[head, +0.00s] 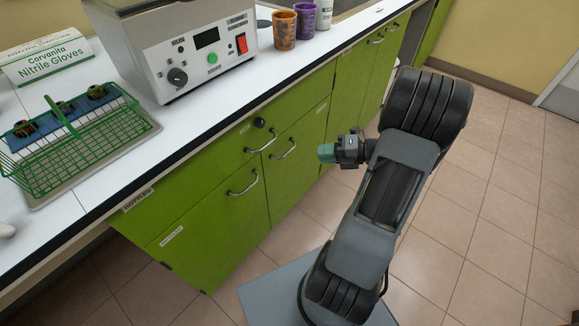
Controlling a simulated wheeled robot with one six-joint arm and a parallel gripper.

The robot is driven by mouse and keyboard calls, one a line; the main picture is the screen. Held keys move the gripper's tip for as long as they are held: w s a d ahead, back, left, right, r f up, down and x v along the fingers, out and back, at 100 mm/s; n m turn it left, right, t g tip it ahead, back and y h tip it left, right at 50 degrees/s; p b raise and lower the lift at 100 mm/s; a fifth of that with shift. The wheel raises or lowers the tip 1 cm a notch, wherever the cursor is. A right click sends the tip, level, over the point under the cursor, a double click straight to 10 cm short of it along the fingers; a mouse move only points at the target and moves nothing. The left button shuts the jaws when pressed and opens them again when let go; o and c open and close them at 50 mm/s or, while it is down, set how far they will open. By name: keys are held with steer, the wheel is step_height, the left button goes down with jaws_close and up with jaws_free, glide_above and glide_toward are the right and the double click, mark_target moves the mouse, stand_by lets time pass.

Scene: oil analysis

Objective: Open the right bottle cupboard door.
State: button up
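The bottle cupboard is a green base unit under the white counter. Its right door (300,165) looks shut and flush, with a curved metal handle (284,151) near its upper left. The left door (215,225) beside it also looks shut, with its own handle (243,184); a small white label (171,236) is on its upper left. My gripper (322,153), with green fingertips, is in front of the right door. In the picture it lies to the right of that door's handle and appears apart from it. Its fingers are seen side-on, so the gap between them is hidden.
A drawer (205,165) with a handle and black knob sits above the doors. On the counter are a green wire basket (75,140), a heating bath (195,55), a glove box (45,55) and two cups (284,30). The tiled floor (475,215) at right is clear.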

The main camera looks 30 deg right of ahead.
mark_target(289, 151)
steer(key=w+a+f+m+b, duration=0.1)
steer(key=w+a+b, duration=0.1)
steer(key=w, duration=0.1)
steer(key=w+a+f+m+t+b, duration=0.1)
steer(key=w+a+f+b, duration=0.1)
steer(key=w+a, duration=0.1)
steer(key=w+a+f+m+t+b, duration=0.1)
steer(key=w+a, duration=0.1)
steer(key=w, duration=0.1)
steer(key=shift+w+a+f+b, duration=0.1)
steer(key=shift+a+f+b, duration=0.1)
steer(key=shift+f+b, duration=0.2)
steer(key=shift+c, duration=0.3)
jaws_close()
